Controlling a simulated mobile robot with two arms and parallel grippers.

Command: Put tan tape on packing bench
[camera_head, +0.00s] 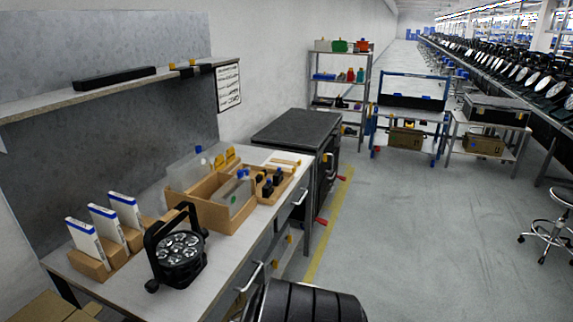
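I cannot make out a tan tape for certain in the head view. A workbench (222,272) with a pale top stands at the left; nothing shows whether it is the packing bench. Two other work tables stand farther off, one with a blue frame (412,76) and one beside it with a dark case (497,109) on top. Neither of my grippers is in view.
The near bench carries a black par can (178,256), white boxes (122,212) in wooden holders and a wooden organiser (212,212). A dark-topped cabinet (297,128) and a shelf rack (340,82) stand beyond. A stool (549,228) is at right. The grey floor (420,240) between is clear.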

